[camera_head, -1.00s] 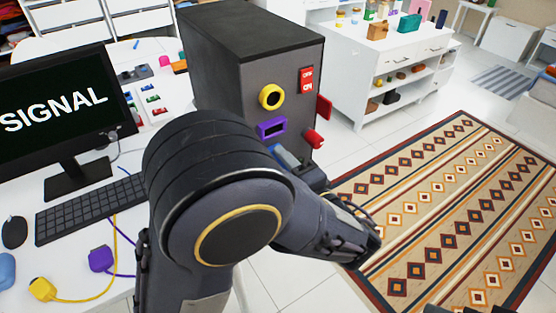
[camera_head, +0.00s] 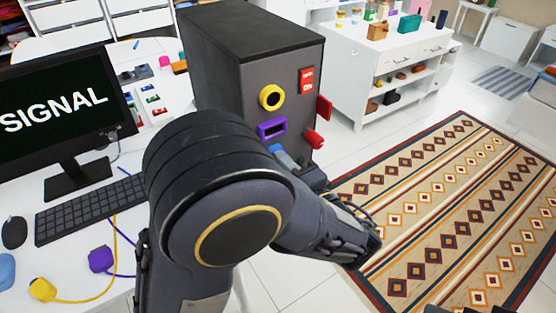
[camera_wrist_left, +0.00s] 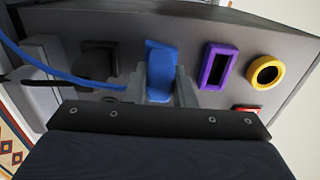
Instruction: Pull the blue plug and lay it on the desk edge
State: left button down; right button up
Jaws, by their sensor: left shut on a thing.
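The blue plug (camera_wrist_left: 160,72) is between the fingers of my left gripper (camera_wrist_left: 163,88) in the left wrist view, against the grey panel of the cabinet. My left gripper is shut on it. I cannot tell how deep the plug sits. A blue cord (camera_wrist_left: 60,72) runs left across the panel. In the head view only a bit of blue (camera_head: 276,149) shows, and my left arm hides most of the gripper. The white desk (camera_head: 62,258) is at the left. Dark tips at the bottom right edge may be my right gripper (camera_head: 466,309), mostly cut off.
The dark cabinet (camera_head: 245,30) carries a yellow ring socket (camera_head: 271,97), a purple socket (camera_head: 272,128), a red switch (camera_head: 306,80) and a red plug (camera_head: 313,139). A monitor, keyboard (camera_head: 90,205), yellow plug (camera_head: 42,289) and purple plug (camera_head: 101,259) are on the desk.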

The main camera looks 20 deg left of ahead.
pick_arm(q)
jog(key=shift+d, duration=0.15)
jog(key=shift+s+d, duration=0.2)
jog(key=shift+v, duration=0.85)
dwell(1.0)
jog(key=b+v, duration=0.1)
jog(key=v, duration=0.3)
dwell(0.6)
jog(key=shift+a, duration=0.1)
